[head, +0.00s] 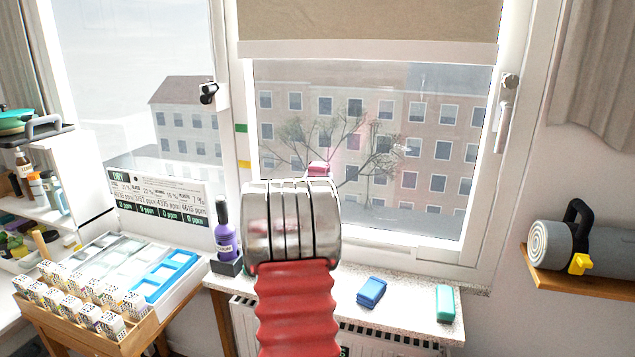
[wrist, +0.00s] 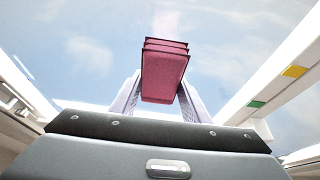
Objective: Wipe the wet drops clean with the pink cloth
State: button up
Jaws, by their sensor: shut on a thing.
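The pink cloth (wrist: 164,72) is a folded, layered pad between the two pale fingers of my gripper (wrist: 162,88) in the wrist view. My gripper is shut on it. In the head view only a small part of the pink cloth (head: 318,169) shows above my metal wrist, which hides the fingers. The cloth is in front of the right window pane (head: 290,85); I cannot tell whether it touches the glass. Faint pale marks show on the pane right of the cloth, but I cannot make out clear wet drops.
A blue sponge (head: 371,291) and a green one (head: 445,303) lie on the sill (head: 410,318). A purple bottle (head: 226,232) stands left of my arm. A window handle (head: 503,115) juts from the right frame. A wooden shelf (head: 570,283) holds a grey roll (head: 560,247).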

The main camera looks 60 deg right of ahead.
jog(key=shift+s+a, duration=0.2)
jog(key=shift+a, duration=1.1)
jog(key=o, duration=0.7)
jog(key=c, duration=0.5)
jog(key=w+a+f+n+t+y, duration=0.2)
jog(key=w+a+f+n+t, duration=0.15)
jog(key=w+a, duration=0.5)
jog(key=w+a+f+n+t+y, duration=0.25)
jog(key=w+a+f+t, duration=0.2)
jog(key=w+a, duration=0.45)
jog(key=w+a+f+n+t+y, duration=0.25)
jog(key=w+a+t, duration=0.35)
jog(key=a, duration=0.5)
jog(key=w+a+f+n+t+y, duration=0.1)
jog(key=a+y, duration=0.4)
jog(key=a, duration=0.6)
jog(key=w+a+f+n+t+y, duration=0.1)
jog(key=a+f+n+y, duration=0.3)
jog(key=a, duration=0.8)
jog(key=w+a+f+n+t+y, duration=0.1)
jog(key=a+f+y, duration=0.3)
jog(key=a, duration=0.8)
jog(key=shift+w+f+n+t+y, duration=0.2)
jog(key=shift+n+t+y, duration=0.25)
jog(key=shift+y, duration=0.1)
jog(key=shift+w+f+n+t+y, duration=0.2)
jog(key=shift+n+t+y, duration=0.25)
jog(key=shift+y, duration=0.1)
